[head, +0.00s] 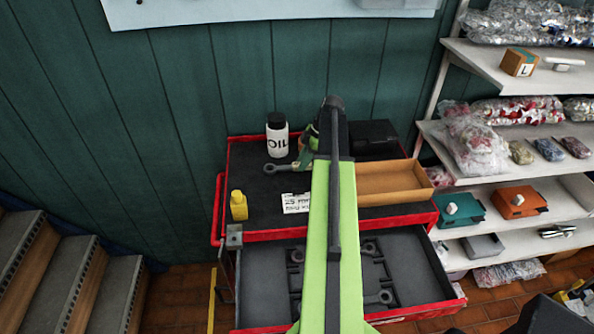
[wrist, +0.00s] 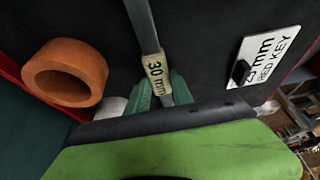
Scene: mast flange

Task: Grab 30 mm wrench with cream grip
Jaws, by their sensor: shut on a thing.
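The grey wrench with a cream grip marked "30 mm" (wrist: 155,66) shows in the middle of the wrist view. Its shaft runs up to the top edge. My gripper (wrist: 162,92) has its green fingers shut on the wrench at the cream grip. In the head view, a grey wrench with a ring end (head: 275,168) reaches left from my gripper (head: 308,150), over the black top of the red tool cart (head: 250,206). My arm hides part of the gripper there, and the cream grip cannot be made out.
A white oil bottle (head: 277,137) stands close behind the wrench. An orange ring (wrist: 66,72) is near. The drawer (head: 268,283) below is open.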

